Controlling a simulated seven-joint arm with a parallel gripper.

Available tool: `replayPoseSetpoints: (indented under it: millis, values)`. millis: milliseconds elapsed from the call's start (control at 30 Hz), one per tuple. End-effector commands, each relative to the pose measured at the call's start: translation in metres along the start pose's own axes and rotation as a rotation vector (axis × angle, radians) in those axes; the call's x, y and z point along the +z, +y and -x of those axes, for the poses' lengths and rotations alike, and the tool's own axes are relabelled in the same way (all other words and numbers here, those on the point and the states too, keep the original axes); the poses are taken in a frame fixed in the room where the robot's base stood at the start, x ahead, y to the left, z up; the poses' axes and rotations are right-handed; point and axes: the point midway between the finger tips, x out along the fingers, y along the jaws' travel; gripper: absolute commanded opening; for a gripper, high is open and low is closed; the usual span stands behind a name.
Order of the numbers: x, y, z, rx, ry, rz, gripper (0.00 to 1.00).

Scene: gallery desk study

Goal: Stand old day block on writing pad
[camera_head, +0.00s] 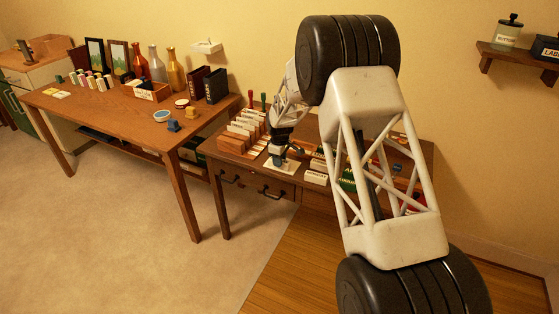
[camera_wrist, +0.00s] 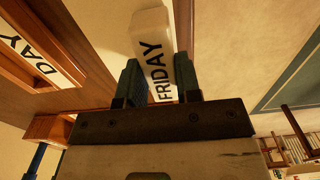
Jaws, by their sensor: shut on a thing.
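My gripper (camera_wrist: 157,66) is shut on a cream block marked FRIDAY (camera_wrist: 150,35), with one finger on each side of it. In the head view my gripper (camera_head: 277,158) is low over the small desk, at the pale writing pad (camera_head: 283,167). The held block is too small to make out there. I cannot tell whether its base touches the pad. In the wrist view a second pale block face ending in DAY (camera_wrist: 38,58) sits in a wooden holder (camera_wrist: 85,60) at the left.
A wooden rack of pale cards (camera_head: 243,132) stands left of my gripper on the desk. Pale blocks (camera_head: 316,176) and green and red items lie to the right. The larger table (camera_head: 110,108) at left holds bottles, frames and binders.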

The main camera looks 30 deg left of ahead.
Motion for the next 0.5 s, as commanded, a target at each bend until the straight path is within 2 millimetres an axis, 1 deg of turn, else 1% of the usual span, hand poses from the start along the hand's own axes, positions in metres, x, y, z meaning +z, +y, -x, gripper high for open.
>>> replayPoseSetpoints:
  millis: [267, 300, 433, 467, 500]
  values:
    - [0.0001, -0.0001, -0.0029, 0.0, 0.0, 0.0, 0.07]
    - [0.0001, -0.0001, -0.003, 0.0, 0.0, 0.0, 0.34]
    - [0.0001, -0.0001, -0.003, 0.0, 0.0, 0.0, 0.54]
    - [0.0001, -0.0001, -0.003, 0.0, 0.0, 0.0, 0.57]
    - [0.0001, -0.0001, -0.003, 0.0, 0.0, 0.0, 0.57]
